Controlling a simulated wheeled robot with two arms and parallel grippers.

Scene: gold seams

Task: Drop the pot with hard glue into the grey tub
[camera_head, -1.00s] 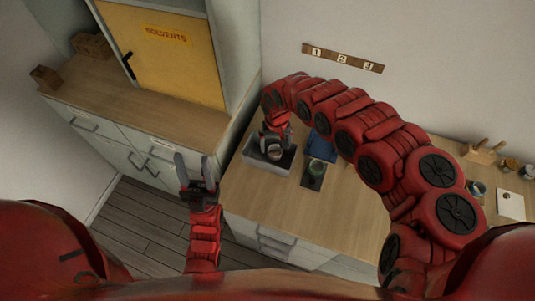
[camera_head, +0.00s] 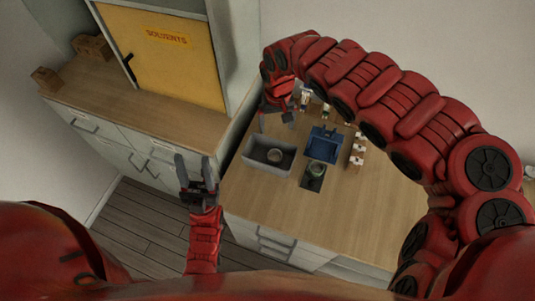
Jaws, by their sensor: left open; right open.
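The grey tub (camera_head: 251,169) stands near the left end of the workbench. A small round pot (camera_head: 274,155) with a pale top sits inside it. A second, greenish pot (camera_head: 315,169) stands on a dark square mat (camera_head: 311,184) to the right of the tub. I cannot tell from the picture what either pot holds. My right gripper (camera_head: 277,124) is open and empty, behind and above the tub, apart from the pot. My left gripper (camera_head: 196,164) is open and empty over the floor gap, left of the bench.
A blue stand (camera_head: 322,146) lies behind the greenish pot. Small bottles (camera_head: 305,101) and a white-and-brown rack (camera_head: 357,150) stand near it. A yellow solvents cabinet (camera_head: 165,55) is at the left. The bench front is clear.

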